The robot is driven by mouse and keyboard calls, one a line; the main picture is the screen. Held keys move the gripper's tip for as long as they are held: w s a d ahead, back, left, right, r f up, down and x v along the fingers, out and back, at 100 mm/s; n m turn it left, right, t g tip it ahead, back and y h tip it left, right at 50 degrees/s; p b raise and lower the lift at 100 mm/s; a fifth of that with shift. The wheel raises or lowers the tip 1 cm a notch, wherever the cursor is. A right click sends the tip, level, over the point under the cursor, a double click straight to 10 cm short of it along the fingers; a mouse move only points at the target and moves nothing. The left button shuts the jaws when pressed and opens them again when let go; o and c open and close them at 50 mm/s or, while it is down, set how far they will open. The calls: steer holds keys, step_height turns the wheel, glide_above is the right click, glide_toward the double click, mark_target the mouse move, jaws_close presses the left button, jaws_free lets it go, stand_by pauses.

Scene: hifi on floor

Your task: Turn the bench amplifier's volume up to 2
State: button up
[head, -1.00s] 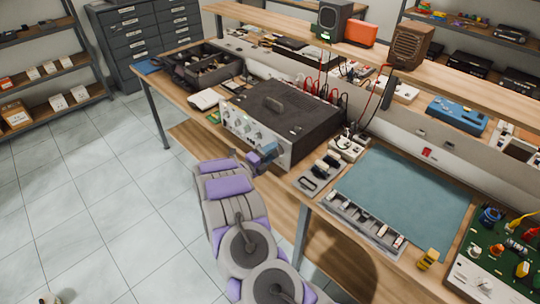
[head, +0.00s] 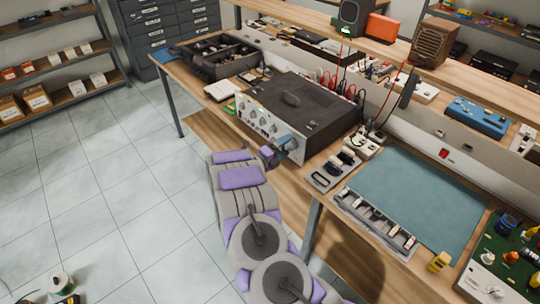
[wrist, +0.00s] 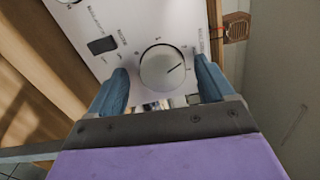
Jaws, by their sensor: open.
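The bench amplifier (head: 300,112) is a wide box with a dark top and a pale front panel with several knobs. It stands on the wooden bench. My gripper (head: 290,147) is at the right end of that panel in the head view and hides part of it. In the wrist view, a round pale knob (wrist: 162,70) with a dark pointer line sits between the two blue fingers of my open gripper (wrist: 162,82). The pointer aims up and right. Scale marks ring the knob, but their figures are too small to read. A gap shows on both sides of the knob.
A dark rectangular switch (wrist: 102,45) is left of the knob on the panel.

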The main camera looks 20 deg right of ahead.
steer(key=p+v, duration=0.2)
steer(key=v, duration=1.5)
